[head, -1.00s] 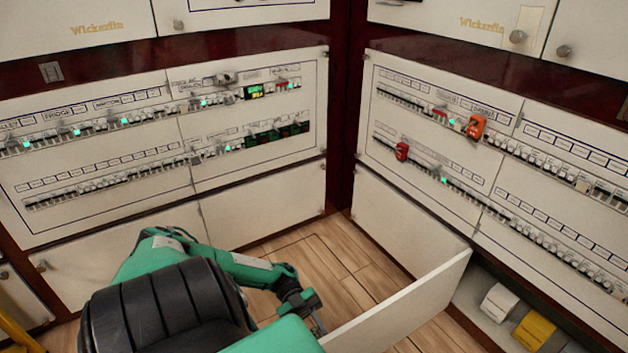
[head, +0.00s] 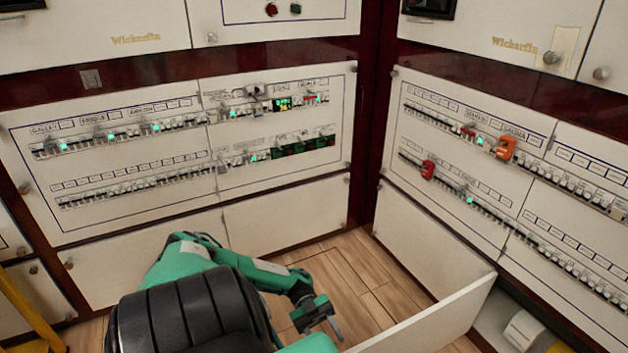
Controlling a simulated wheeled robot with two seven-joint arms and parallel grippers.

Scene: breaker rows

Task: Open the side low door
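The side low door (head: 435,318) is a white panel under the right-hand breaker wall. It stands swung out from that wall, with its free edge near the bottom centre of the view. An open compartment (head: 492,318) shows to the right of its hinge side. My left gripper (head: 334,322), on a green and black arm, is low over the wooden floor just beyond the door's free edge. A narrow gap seems to part them. One finger shows; its opening is not clear. My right gripper is not in view.
A white box (head: 525,330) sits in the open compartment. A closed white low panel (head: 420,240) lies left of the door's hinge. Breaker rows line both walls. Wooden floor (head: 345,275) is clear in the corner. A yellow rail (head: 30,318) stands at lower left.

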